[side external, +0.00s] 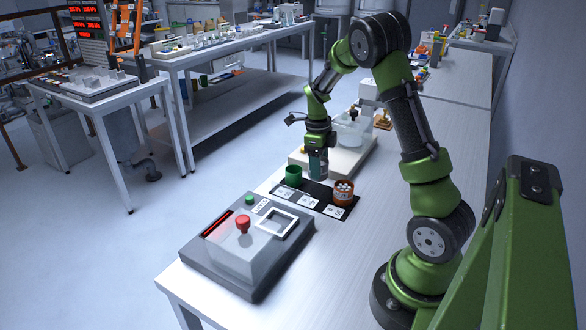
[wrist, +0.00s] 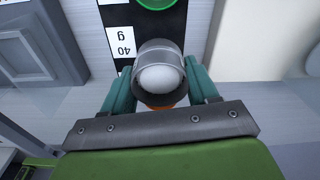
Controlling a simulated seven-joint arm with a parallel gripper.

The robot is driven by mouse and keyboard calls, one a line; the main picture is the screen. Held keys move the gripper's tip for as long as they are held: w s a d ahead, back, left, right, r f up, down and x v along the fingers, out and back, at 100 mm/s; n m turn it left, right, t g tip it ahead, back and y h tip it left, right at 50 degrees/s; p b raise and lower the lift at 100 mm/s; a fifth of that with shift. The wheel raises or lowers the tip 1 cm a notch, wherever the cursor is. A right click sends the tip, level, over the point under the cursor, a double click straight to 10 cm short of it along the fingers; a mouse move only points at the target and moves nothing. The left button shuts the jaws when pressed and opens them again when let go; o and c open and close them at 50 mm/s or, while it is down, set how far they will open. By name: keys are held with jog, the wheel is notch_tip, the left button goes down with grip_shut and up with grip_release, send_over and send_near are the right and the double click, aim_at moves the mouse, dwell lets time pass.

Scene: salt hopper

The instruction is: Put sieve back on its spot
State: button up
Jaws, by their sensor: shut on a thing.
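My gripper (side external: 318,168) is shut on a grey, cup-like thing that I take to be the sieve (wrist: 158,54), low over the black mat (side external: 316,187). In the wrist view its teal fingers (wrist: 160,82) grip both sides of it, and a pale rounded shape shows inside. The sieve sits between a green cup (side external: 293,176) and an orange cup (side external: 343,190) full of white balls. The green cup's rim also shows at the top of the wrist view (wrist: 157,4). I cannot tell whether the sieve's bottom touches the mat.
White labels (side external: 308,200) lie along the mat's near edge. A grey box (side external: 245,250) with a red knob and white frame stands in front. A pale base (side external: 340,155) with clear vessels stands behind.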

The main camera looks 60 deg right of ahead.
jog(key=shift+f, duration=2.55)
jog(key=shift+f, duration=0.1)
jog(key=o, duration=1.2)
